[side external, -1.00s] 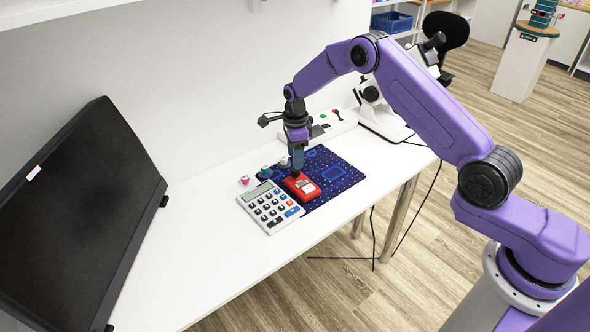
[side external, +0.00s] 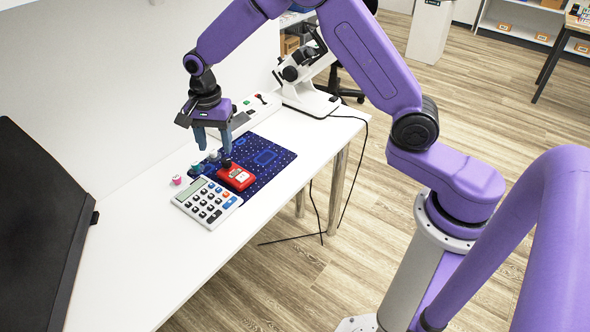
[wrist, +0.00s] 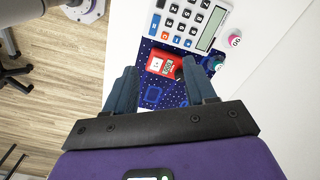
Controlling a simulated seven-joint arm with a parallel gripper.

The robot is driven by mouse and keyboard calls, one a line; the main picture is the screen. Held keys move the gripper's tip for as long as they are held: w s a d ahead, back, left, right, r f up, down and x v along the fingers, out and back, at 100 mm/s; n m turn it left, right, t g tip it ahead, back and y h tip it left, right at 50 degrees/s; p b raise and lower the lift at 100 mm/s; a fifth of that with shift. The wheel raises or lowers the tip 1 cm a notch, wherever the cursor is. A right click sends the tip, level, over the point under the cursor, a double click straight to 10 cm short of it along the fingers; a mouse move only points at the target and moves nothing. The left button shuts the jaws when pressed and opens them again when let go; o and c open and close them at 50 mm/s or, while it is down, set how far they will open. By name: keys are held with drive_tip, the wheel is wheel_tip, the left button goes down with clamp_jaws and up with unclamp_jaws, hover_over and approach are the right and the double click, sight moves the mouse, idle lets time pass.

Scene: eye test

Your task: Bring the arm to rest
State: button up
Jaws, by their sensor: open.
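My gripper (side external: 212,143) hangs above the table, pointing down, with its two blue-grey fingers apart and nothing between them. In the wrist view my gripper (wrist: 160,84) also shows open and empty. Below it a red device (side external: 238,178) with a pale face and a dark knob lies on the dark blue patterned mat (side external: 279,155). The red device (wrist: 154,64) shows between and beyond the fingertips in the wrist view, apart from them.
A calculator (side external: 207,203) lies by the mat's near left edge. Small pink (side external: 177,180) and teal (side external: 197,168) pots stand behind it. A white strip (side external: 252,112) and a microscope (side external: 308,82) stand farther back. A black panel (side external: 40,230) leans at left. The front tabletop is clear.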

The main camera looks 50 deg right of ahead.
drive_tip(key=s+r+n, duration=0.4)
drive_tip(key=s+n, duration=0.3)
drive_tip(key=s, duration=0.3)
drive_tip(key=s+r+n, duration=0.4)
drive_tip(key=s+n, duration=0.2)
drive_tip(key=s, duration=0.3)
drive_tip(key=s+d+n, duration=0.3)
drive_tip(key=s+n, duration=0.3)
drive_tip(key=s, duration=0.2)
drive_tip(key=s+d+n, duration=0.4)
drive_tip(key=s+n, duration=0.1)
drive_tip(key=s, duration=0.4)
drive_tip(key=shift+s+d+r+n, duration=0.15)
drive_tip(key=shift+s+r+n, duration=0.1)
drive_tip(key=shift+r+n, duration=0.2)
